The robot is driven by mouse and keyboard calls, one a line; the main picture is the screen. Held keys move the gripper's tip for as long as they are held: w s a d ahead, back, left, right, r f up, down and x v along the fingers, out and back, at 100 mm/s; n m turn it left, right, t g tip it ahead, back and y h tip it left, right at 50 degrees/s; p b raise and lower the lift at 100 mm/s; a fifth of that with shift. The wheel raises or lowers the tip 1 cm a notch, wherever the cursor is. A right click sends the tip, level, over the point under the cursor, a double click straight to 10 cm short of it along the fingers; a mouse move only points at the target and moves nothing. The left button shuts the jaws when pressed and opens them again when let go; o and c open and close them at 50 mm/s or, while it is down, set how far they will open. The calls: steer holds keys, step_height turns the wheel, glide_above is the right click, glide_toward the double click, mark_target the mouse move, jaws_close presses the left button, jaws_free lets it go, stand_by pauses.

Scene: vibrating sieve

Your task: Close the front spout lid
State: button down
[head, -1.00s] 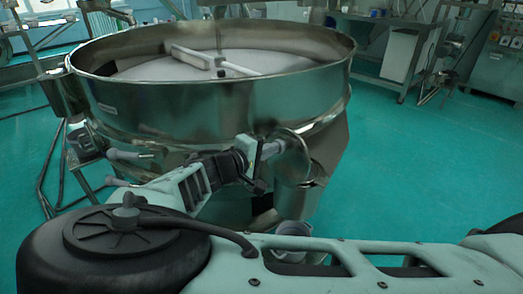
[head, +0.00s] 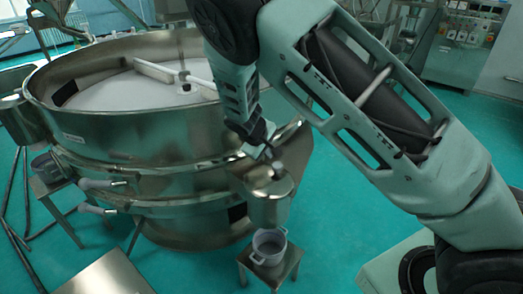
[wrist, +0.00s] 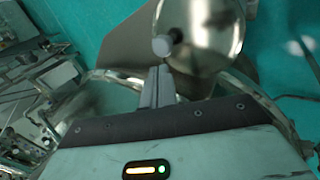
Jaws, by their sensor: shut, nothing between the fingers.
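The front spout (head: 270,207) juts from the front of the steel sieve, below its rim. Its round, shiny lid (head: 262,179) shows at the spout's top in the head view, and appears as a disc in the wrist view (wrist: 215,30). A small grey knob (wrist: 164,46) shows by the lid's edge. My gripper (head: 270,152) is shut and empty, pointing down just above the lid. In the wrist view its fingers (wrist: 160,72) end close to the knob; I cannot tell whether they touch. Whether the lid sits fully flat is unclear.
The large round sieve (head: 120,122) fills the left, with pale material inside. A grey pot (head: 269,246) stands on a small stool (head: 285,268) below the spout. Free green floor lies around the stool. A control cabinet (head: 466,45) stands at the back right.

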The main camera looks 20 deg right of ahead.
mark_target(280, 164)
steer(key=d+f+y, duration=0.1)
steer(key=w+d+f+g+y, duration=0.1)
steer(key=d, duration=0.1)
steer(key=w+d+f+g+y, duration=0.1)
steer(key=shift+d+f+y, duration=0.15)
steer(key=shift+f+y, duration=0.2)
steer(key=shift+y, duration=0.05)
steer(key=shift+w+d+f+b, duration=0.25)
steer(key=shift+d+f, duration=0.2)
steer(key=shift+f, duration=0.3)
steer(key=shift+w+d+f+b, duration=0.15)
steer(key=shift+d+f+b, duration=0.2)
steer(key=shift+f, duration=0.35)
steer(key=shift+d+f, duration=0.1)
steer(key=shift+f, duration=0.05)
steer(key=shift+f, duration=0.15)
